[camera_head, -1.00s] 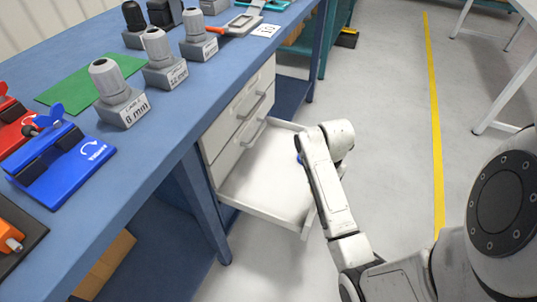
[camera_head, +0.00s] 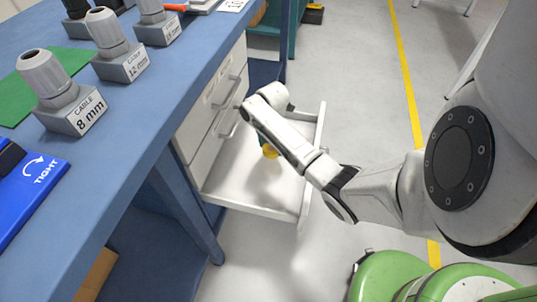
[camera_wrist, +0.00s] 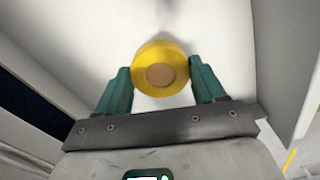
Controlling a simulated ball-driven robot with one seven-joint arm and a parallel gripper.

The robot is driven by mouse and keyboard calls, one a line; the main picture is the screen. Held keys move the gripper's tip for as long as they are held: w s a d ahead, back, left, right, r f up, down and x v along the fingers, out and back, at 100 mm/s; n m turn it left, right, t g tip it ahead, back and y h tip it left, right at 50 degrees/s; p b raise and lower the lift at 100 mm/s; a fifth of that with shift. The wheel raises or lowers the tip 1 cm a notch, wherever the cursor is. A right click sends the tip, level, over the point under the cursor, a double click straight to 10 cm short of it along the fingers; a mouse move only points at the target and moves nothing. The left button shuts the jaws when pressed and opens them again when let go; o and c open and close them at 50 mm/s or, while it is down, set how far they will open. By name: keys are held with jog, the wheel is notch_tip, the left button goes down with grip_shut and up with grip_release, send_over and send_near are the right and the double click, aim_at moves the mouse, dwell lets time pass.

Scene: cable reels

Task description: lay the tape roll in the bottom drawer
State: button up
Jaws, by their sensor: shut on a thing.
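The bottom drawer (camera_head: 240,188) is pulled out under the blue workbench, with a white interior. The yellow tape roll (camera_wrist: 160,50) with a brown core shows between the green fingers of my gripper (camera_wrist: 160,78) in the wrist view. My gripper is shut on it. In the head view, a bit of the yellow roll (camera_head: 270,152) shows below my arm, over the open drawer. The wrist view has the drawer's white floor behind the roll; I cannot tell whether the roll touches it. My gripper is mostly hidden by my arm in the head view.
The blue workbench (camera_head: 130,120) carries grey cable glands on labelled blocks, a green mat (camera_head: 30,95) and a blue block marked TIGHT (camera_head: 30,190). Closed drawers (camera_head: 215,105) sit above the open one. A bench leg (camera_head: 190,215) stands at its left. Grey floor lies to the right.

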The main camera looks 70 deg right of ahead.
aim_at(269, 146)
jog(key=shift+w+d+f+b, duration=0.3)
jog(key=shift+w+f, duration=0.1)
jog(key=shift+f, duration=0.25)
jog(key=shift+w+d+f+b, duration=0.3)
jog(key=shift+w+f, duration=0.1)
jog(key=shift+f, duration=0.2)
jog(key=shift+f+b, duration=0.6)
jog(key=shift+f, duration=0.8)
jog(key=shift+a+f, duration=0.1)
jog(key=shift+f, duration=0.05)
jog(key=o, duration=1)
notch_tip(269, 146, up, 12)
jog(key=p, duration=0.4)
